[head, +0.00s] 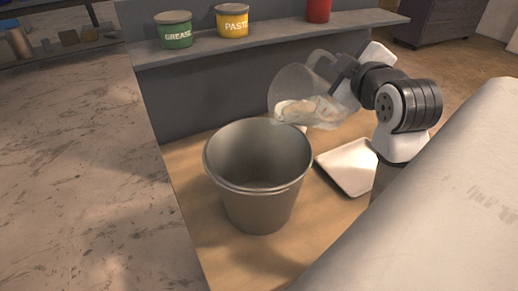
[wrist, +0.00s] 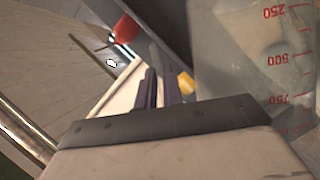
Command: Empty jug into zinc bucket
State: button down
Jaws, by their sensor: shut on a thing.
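The jug (head: 292,84) is clear, with red volume marks that show in the wrist view (wrist: 250,60). It is tipped over, its mouth facing left, above the back right rim of the bucket. Pale, lumpy contents (head: 308,111) lie along its lower side near the mouth. No falling stream is visible. The zinc bucket (head: 258,208) is grey, upright and open on the wooden surface; the inside I can see looks bare, though its floor is partly hidden. My gripper (head: 344,74) is shut on the jug at its right side; the exact grip is hard to make out.
A white tray (head: 346,168) lies right of the bucket. A grey shelf (head: 275,38) behind holds a green grease tin (head: 174,32), a yellow paste tin (head: 232,22) and a red can (head: 318,10). A stone-like surface (head: 75,170) borders the left.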

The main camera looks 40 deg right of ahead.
aim_at(318, 75)
jog(key=shift+w+a+r+n+t+h+b, duration=0.15)
jog(key=shift+a+r+n+h+b, duration=0.1)
jog(key=shift+a+n+b, duration=0.35)
jog(key=shift+w+a+r+n+t+h+b, duration=0.15)
jog(key=shift+a+n+h+b, duration=0.1)
jog(key=shift+a+n+b, duration=0.35)
dwell(1.8)
jog(key=shift+w+a+n+b, duration=0.2)
jog(key=shift+a+n+b, duration=0.2)
jog(key=shift+a, duration=0.45)
jog(key=shift+w+a+n+b, duration=0.15)
jog(key=shift+a+n+b, duration=0.2)
jog(key=shift+a, duration=0.45)
dwell(1.0)
